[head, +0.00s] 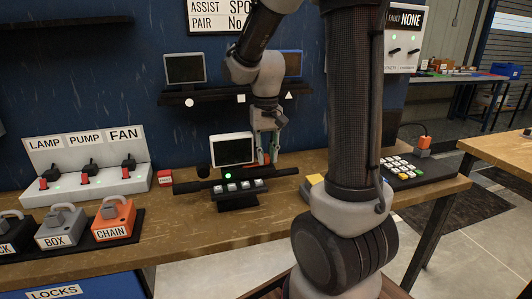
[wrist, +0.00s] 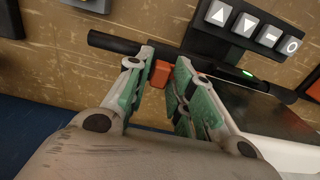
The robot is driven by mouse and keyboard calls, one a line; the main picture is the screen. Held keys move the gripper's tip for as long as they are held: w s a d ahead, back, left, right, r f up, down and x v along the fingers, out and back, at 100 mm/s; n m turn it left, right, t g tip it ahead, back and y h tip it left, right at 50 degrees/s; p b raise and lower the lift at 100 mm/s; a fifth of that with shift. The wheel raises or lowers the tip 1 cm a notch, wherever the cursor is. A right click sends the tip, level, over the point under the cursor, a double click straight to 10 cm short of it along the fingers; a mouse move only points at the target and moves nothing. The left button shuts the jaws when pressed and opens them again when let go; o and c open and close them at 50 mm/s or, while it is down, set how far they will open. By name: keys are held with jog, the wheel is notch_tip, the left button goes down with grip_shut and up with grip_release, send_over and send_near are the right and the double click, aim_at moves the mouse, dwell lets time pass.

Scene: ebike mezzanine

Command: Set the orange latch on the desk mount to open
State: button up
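The desk mount is a dark horizontal bar (head: 190,187) on the bench, with a button block and a small screen (head: 233,150). The wrist view shows the bar (wrist: 110,42) too. The small orange latch (head: 262,158) is at the back of the bar, right of the screen. In the wrist view, the latch (wrist: 160,74) sits between my fingertips and fills the narrow gap between the green pads. My gripper (head: 266,146) points down there, and the wrist view shows its fingers (wrist: 162,66) close on both sides of the latch. Its lower part is hidden.
A switch panel labelled LAMP, PUMP, FAN (head: 88,165) and padlocks on a dark tray (head: 130,242) stand left. A red box (head: 165,178) is near the bar. A dark key panel (head: 428,177) lies right. A shelf (head: 215,99) hangs behind. My arm hides part of the bench.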

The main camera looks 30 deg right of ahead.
grip_shut()
jog(key=shift+d, duration=0.1)
jog(key=shift+s+d, duration=0.2)
jog(key=shift+d, duration=0.45)
jog(key=shift+o, duration=1)
grip_release()
jog(key=shift+r, duration=0.15)
notch_tip(320, 180, up, 12)
